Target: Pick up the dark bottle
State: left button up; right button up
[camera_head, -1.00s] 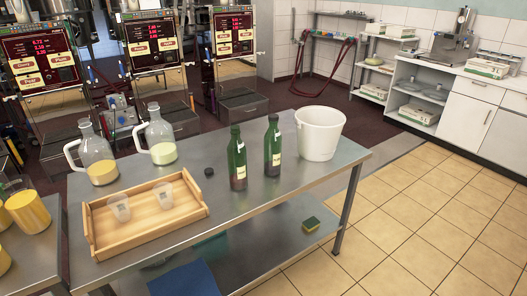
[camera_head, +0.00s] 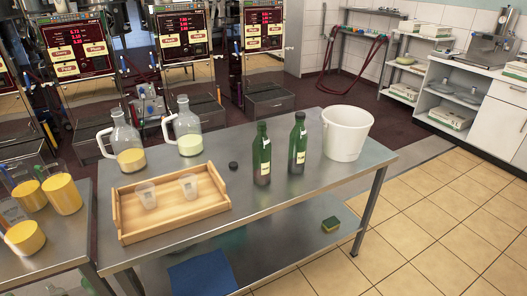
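Two dark green bottles stand upright on the steel table (camera_head: 240,205). The nearer left one is a green bottle (camera_head: 262,155) with a pale label. The other green bottle (camera_head: 298,145) stands just to its right and a little further back, also with a pale label. I cannot tell which of the two is the dark bottle. Neither bottle is held. No gripper of mine shows in the view.
A wooden tray (camera_head: 121,222) with two clear cups, a small black cap (camera_head: 233,166), two glass jugs (camera_head: 126,140) and a white bucket (camera_head: 346,134) share the table. A sponge (camera_head: 330,224) lies on the lower shelf. Pump machines stand behind.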

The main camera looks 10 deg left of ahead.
aim_at(261, 146)
jog(key=l+u, duration=0.1)
jog(key=u, duration=0.3)
jog(key=i+l+u, duration=0.15)
jog(key=l, duration=0.15)
jog(key=i+l+u, duration=0.15)
jog(key=l, duration=0.2)
jog(key=i+l+u, duration=0.2)
jog(key=l, duration=0.15)
jog(key=l+u, duration=0.15)
jog(key=l, duration=0.2)
jog(key=i+l+u, duration=0.15)
jog(key=l, duration=0.25)
